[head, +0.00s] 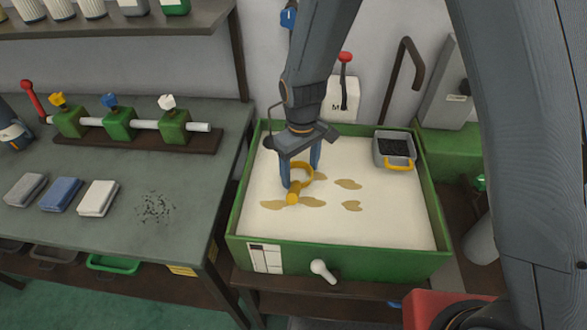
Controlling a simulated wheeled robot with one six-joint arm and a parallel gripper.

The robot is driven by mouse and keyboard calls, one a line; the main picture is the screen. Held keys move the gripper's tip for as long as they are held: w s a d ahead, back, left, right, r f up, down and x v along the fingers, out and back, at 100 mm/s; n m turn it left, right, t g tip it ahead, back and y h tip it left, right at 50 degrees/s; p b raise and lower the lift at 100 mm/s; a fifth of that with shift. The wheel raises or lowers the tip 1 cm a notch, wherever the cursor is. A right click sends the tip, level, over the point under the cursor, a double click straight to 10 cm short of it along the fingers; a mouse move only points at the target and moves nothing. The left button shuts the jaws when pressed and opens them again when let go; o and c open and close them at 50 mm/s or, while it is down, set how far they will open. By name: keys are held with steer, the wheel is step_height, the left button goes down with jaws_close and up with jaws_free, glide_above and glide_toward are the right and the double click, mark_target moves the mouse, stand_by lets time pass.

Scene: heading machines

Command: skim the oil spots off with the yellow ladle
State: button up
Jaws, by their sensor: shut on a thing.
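My gripper (301,176) points down over the green tank (345,261) and is shut on the yellow ladle (293,197). The ladle is low over the pale milky liquid (390,215); whether its bowl touches the surface I cannot tell. Several tan oil spots float on the liquid. One oil spot (348,184) lies right of the ladle and another (351,206) lies below that. A third spot (312,202) lies just right of the ladle's near end. Others lie left of the ladle and partly behind the gripper.
A grey box with dark contents and a yellow handle (398,165) sits at the tank's back right corner. A white tap (324,271) sticks out of the tank front. The workbench (120,226) at left holds folded cloths, dark shavings (157,207) and green valve blocks (120,124).

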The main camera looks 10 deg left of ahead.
steer(key=shift+w+d, duration=0.5)
steer(key=shift+d, duration=7.95)
step_height(320, 180, up, 12)
steer(key=p, duration=0.6)
